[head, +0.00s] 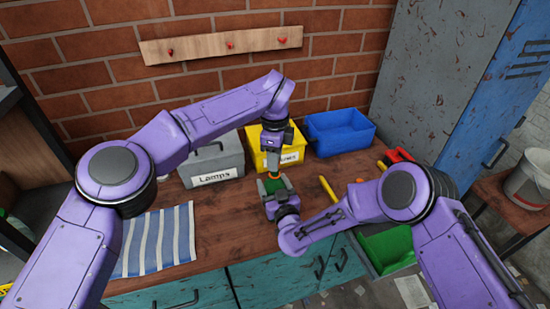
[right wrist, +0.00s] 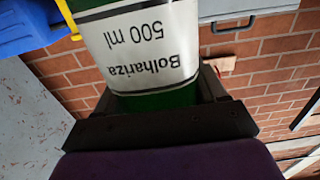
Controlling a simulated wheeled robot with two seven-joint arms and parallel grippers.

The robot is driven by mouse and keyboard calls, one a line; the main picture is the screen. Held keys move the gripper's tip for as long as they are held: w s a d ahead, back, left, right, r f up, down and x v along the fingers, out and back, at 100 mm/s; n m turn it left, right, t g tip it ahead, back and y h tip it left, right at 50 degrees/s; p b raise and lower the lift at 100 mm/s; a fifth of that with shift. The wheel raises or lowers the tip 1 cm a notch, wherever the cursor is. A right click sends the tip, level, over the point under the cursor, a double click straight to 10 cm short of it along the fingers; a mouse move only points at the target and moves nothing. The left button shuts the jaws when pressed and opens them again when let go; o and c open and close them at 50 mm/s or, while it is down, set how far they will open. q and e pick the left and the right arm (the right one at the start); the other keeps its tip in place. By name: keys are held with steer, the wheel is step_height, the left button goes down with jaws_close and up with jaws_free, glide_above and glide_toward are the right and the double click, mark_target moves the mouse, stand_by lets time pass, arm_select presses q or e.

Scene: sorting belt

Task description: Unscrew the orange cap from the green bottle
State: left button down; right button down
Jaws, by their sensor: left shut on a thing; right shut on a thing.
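The green bottle (head: 277,185) stands near the middle of the wooden table, mostly hidden by my grippers in the head view. In the right wrist view the bottle (right wrist: 140,48) fills the top middle, with a white label reading "Bolhariza 500 ml". My right gripper (head: 273,186) is shut around the bottle's body from the front; its dark fingers (right wrist: 160,92) lie on both sides. The orange cap (head: 274,175) shows as a small patch at the bottle's top. My left gripper (head: 273,167) points down from above and is shut on the cap.
Behind the grippers stand a grey bin (head: 213,164) labelled "Lamps", a yellow bin (head: 262,160) and a blue bin (head: 340,132). A yellow stick (head: 327,189) lies to the right. A striped cloth (head: 155,240) lies left. A green bin (head: 390,248) sits below the table's right front edge.

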arm_select(q)
steer(key=shift+r, duration=1.95)
arm_select(e)
steer(key=shift+s+f, duration=0.15)
steer(key=shift+f, duration=0.2)
steer(key=shift+c, duration=0.9)
jaws_free()
arm_select(q)
steer(key=shift+w+f, duration=0.1)
arm_select(e)
steer(key=shift+o, duration=0.9)
arm_select(q)
steer(key=shift+w, duration=0.1)
arm_select(e)
steer(key=shift+w, duration=0.25)
